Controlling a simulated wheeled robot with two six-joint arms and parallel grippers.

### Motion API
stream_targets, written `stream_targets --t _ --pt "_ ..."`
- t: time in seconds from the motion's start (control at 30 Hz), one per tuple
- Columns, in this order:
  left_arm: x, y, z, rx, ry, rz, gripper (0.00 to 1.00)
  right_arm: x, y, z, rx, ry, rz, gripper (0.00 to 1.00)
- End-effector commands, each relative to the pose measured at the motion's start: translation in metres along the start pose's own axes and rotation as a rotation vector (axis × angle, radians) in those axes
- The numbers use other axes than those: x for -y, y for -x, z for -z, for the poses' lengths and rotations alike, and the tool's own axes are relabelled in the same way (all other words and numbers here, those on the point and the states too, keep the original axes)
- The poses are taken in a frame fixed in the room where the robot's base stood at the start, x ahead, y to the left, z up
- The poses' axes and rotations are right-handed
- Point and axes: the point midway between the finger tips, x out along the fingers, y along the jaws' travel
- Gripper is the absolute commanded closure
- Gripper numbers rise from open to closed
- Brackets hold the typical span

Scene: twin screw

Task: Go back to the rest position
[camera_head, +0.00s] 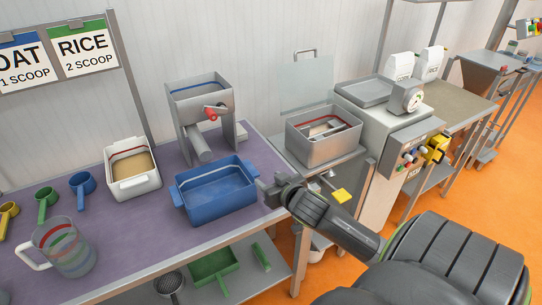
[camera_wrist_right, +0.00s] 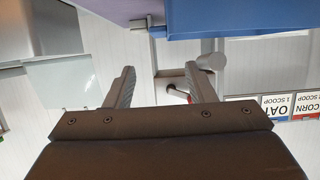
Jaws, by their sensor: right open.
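My right gripper (camera_head: 268,189) is in the head view, just right of the blue bin (camera_head: 218,193) on the purple table. In the right wrist view my right gripper (camera_wrist_right: 161,84) has its two fingers apart with nothing between them. The wrist view looks upside down, with the blue bin's edge (camera_wrist_right: 225,18) at the top. I cannot tell whether the gripper touches the bin's handle. My left gripper is in neither view.
A hopper with a red knob (camera_head: 200,105), a white tub of tan contents (camera_head: 132,168), a clear pitcher (camera_head: 65,249) and coloured scoops stand on the table (camera_head: 140,228). A grey machine with a metal basin (camera_head: 325,135) is to the right. Orange floor lies beyond.

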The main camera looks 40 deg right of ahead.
Motion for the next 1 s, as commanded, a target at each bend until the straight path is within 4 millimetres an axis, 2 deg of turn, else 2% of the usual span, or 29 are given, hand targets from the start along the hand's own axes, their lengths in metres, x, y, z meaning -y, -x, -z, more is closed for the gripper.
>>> stream_targets --t 0.5,0.6,0.67,0.77,0.9,1.0 --pt "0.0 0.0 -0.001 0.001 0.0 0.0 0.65 0.0 0.0 0.0 0.0 0.0 0.0 0.5" --pt "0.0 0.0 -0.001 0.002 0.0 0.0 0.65 0.001 0.003 -0.005 0.014 0.002 -0.004 0.5" --pt "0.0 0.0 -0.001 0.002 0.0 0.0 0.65 0.003 0.01 -0.016 0.047 0.008 -0.014 0.5" --pt "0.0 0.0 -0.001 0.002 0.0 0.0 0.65 0.01 0.034 -0.05 0.157 0.035 -0.041 0.5" --pt "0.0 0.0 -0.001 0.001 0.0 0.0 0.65 0.023 0.089 -0.106 0.378 0.096 -0.068 0.5" --pt "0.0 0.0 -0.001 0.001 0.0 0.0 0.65 0.031 0.124 -0.134 0.511 0.135 -0.064 0.5"
